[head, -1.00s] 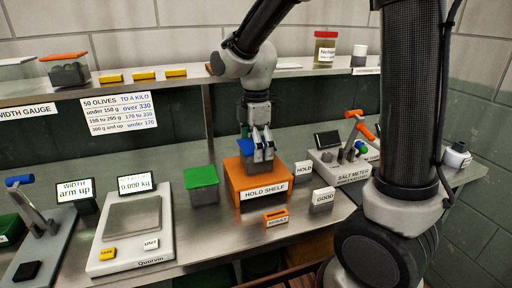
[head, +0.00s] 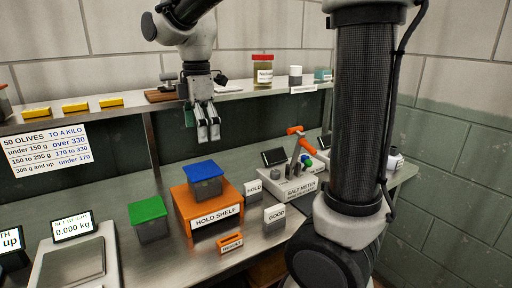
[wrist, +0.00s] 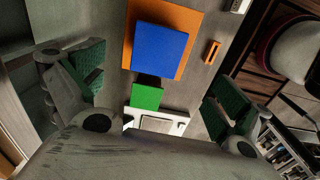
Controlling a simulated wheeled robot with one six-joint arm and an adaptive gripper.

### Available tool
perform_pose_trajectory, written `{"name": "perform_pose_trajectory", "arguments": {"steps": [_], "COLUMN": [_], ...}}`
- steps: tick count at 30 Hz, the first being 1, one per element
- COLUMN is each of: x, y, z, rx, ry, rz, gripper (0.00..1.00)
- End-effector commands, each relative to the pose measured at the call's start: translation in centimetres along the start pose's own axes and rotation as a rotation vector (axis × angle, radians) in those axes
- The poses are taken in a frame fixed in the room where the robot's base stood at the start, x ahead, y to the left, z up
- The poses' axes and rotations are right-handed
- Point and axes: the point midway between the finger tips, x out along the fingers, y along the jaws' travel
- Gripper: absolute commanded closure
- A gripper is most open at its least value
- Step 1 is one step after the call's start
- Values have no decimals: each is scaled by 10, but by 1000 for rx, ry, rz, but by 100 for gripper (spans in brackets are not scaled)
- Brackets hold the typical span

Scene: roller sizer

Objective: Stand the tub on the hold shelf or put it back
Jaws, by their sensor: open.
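The blue-lidded tub (head: 205,182) stands upright on top of the orange hold shelf (head: 184,212). In the wrist view its blue lid (wrist: 160,48) lies flat over the orange top (wrist: 190,20). My gripper (head: 208,132) is open and empty, above and apart from the tub, with its fingers pointing down. Its spread fingers show at both sides of the wrist view. A green-lidded tub (head: 149,218) stands on the steel counter to the left of the hold shelf.
A scale (head: 75,268) reading 0.000 kg is at the left. HOLD (head: 254,188) and GOOD (head: 274,216) holders and an orange RESULT holder (head: 230,243) are near the shelf. The salt meter (head: 296,178) is at the right. An upper shelf (head: 240,98) runs behind my gripper.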

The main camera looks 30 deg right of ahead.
Motion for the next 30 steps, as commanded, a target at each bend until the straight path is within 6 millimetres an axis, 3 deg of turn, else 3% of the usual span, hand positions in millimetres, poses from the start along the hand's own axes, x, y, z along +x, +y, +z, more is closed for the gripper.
{"name": "perform_pose_trajectory", "arguments": {"steps": [5,9,15,20,30], "x": [-13,-9,12,20,21], "y": [-48,-105,-162,-177,-178], "z": [59,108,144,151,151], "rx": [413,873,1354,1497,1505], "ry": [52,132,249,289,291], "rz": [94,181,261,279,279], "gripper": [0,0,0,0,0]}}
